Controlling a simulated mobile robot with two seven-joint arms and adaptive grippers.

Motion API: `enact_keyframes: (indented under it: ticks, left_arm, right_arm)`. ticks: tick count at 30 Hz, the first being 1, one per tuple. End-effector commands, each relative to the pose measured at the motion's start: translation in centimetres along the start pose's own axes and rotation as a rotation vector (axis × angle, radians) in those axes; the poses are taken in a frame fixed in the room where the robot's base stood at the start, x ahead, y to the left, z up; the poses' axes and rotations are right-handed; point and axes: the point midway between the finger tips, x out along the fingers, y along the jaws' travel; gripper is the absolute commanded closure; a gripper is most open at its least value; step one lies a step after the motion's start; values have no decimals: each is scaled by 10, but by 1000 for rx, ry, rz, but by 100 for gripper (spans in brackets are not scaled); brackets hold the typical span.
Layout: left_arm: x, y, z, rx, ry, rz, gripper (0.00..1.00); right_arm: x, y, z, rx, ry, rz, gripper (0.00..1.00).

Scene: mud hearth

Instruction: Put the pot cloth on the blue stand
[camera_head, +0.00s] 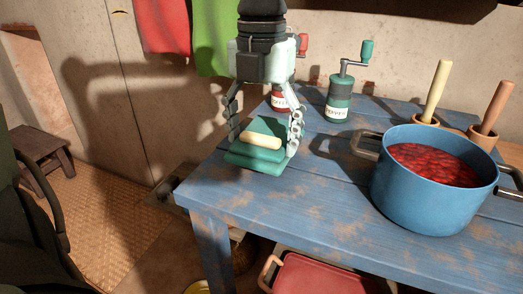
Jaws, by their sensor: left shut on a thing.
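A folded green cloth (255,159), which looks like the pot cloth, has a cream roll-shaped piece (262,141) on its upper part. It is at the left corner of the blue wooden table (300,205), the only blue stand-like thing I see. My left gripper (264,138) points down from above, its fingers on either side of the cloth, shut on it. I cannot tell whether the cloth's underside touches the tabletop. My right gripper is not in view.
A blue pot (425,202) of red food stands on the table's right. Green (341,98) and red (281,98) grinders stand at the back, with pestles in cups (426,118) at back right. The table's front middle is clear. A red tray (325,275) is below.

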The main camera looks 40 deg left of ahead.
Motion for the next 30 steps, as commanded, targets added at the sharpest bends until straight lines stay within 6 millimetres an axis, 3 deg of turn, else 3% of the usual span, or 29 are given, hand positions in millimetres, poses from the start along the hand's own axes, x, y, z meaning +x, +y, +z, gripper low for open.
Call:
enact_keyframes:
  ticks: [7, 25, 26, 30]
  left_arm:
    - [33, 0, -1, 0, 3, -1, 52]
    - [38, 0, -1, -1, 1, -1, 52]
    - [38, 0, -1, -1, 1, -1, 21]
    - [37, 0, -1, -1, 1, -1, 4]
  right_arm:
    - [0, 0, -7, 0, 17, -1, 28]
    - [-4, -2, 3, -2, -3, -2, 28]
    - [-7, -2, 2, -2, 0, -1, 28]
    - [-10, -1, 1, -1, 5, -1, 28]
